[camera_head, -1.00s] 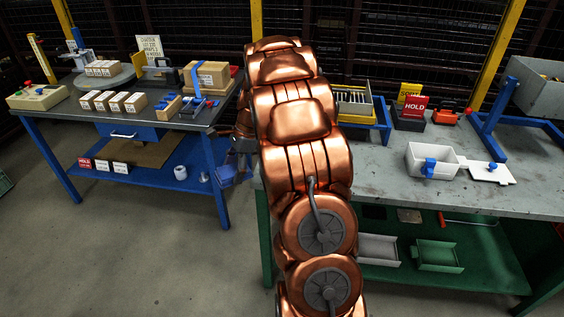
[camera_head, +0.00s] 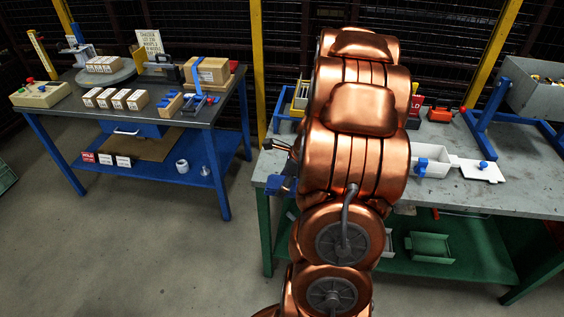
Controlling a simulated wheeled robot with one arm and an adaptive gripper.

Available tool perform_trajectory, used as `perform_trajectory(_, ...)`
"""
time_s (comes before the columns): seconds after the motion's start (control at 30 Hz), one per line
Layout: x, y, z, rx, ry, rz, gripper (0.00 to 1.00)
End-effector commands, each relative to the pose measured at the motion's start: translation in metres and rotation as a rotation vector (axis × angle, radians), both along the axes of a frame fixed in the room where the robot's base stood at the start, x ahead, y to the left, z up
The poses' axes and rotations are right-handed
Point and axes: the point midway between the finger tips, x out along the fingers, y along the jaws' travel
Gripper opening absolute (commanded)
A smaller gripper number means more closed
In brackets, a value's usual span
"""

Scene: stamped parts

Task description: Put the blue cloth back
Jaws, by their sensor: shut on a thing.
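The blue cloth (camera_head: 281,185) shows as a small blue patch at the left edge of my copper arm, by the left front corner of the right-hand bench. My gripper (camera_head: 287,176) is mostly hidden behind the arm; only small dark parts show just above the cloth. It is shut on the cloth, which hangs beneath it. The fingertips cannot be made out.
The grey-topped bench (camera_head: 455,197) holds an open white box (camera_head: 434,167), a white lid (camera_head: 481,172) and a blue stand (camera_head: 484,125). The left table (camera_head: 160,112) carries cartons (camera_head: 212,70) and small boxes. Open floor lies between them.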

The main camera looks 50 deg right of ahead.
Motion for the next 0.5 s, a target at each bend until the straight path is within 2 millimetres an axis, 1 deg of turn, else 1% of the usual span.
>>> perform_trajectory(0.1,0.014,-0.014,0.0,-0.002,0.0,0.001,0.37)
perform_trajectory(0.5,0.055,-0.055,-0.006,-0.002,-0.001,0.001,0.37)
